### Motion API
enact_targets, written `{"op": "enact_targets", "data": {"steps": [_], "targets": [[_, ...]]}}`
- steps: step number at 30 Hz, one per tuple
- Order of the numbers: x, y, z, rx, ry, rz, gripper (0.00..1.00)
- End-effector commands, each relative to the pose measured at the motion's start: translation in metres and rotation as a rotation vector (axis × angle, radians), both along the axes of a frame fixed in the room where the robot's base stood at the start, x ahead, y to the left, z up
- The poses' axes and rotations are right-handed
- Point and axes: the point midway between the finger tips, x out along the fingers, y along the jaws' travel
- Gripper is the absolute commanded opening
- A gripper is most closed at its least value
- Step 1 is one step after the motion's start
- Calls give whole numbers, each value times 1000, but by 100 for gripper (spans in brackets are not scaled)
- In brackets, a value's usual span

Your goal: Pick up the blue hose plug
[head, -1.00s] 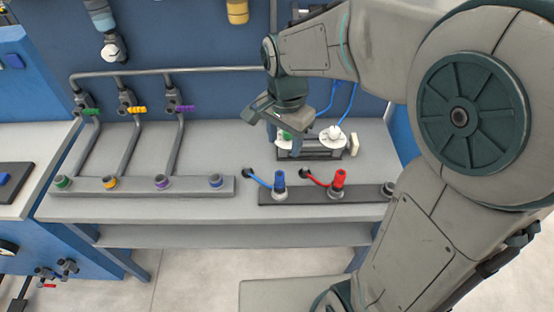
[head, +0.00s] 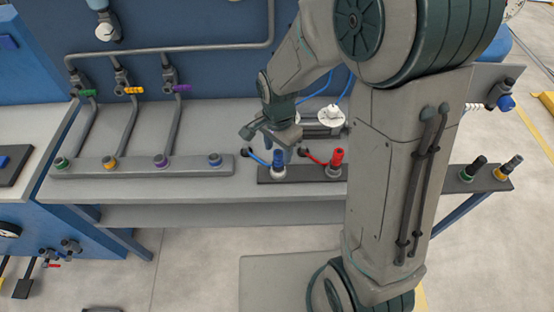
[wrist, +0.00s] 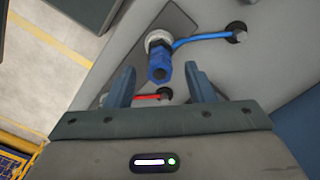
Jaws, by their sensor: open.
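The blue hose plug (head: 278,160) stands upright in a pale collar on the dark right-hand strip, with a blue hose running off to its left. In the wrist view the blue hose plug (wrist: 158,66) lies just beyond and between the tips of my gripper (wrist: 160,75). My gripper (head: 270,138) is open and empty, above and close to the plug in the head view. I cannot tell whether a finger touches it.
A red plug (head: 336,158) stands on the same strip just to the right. A strip with several coloured fittings (head: 140,166) lies to the left. White round fittings (head: 331,116) stand behind. The bench front (head: 200,190) is clear.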

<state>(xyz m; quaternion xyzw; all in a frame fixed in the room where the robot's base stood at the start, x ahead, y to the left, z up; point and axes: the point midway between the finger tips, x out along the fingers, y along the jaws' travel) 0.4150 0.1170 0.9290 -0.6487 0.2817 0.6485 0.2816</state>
Motion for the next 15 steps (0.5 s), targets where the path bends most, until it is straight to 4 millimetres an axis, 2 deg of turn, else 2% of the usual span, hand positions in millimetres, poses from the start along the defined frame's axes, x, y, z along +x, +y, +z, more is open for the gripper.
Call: {"op": "enact_targets", "data": {"steps": [3, 6, 14, 15], "targets": [[-1, -1, -16, -1, 5, 0, 49], [0, 0, -22, 0, 3, 0, 49], [0, 0, -25, 0, 0, 0, 49], [0, -1, -25, 0, 0, 0, 41]]}}
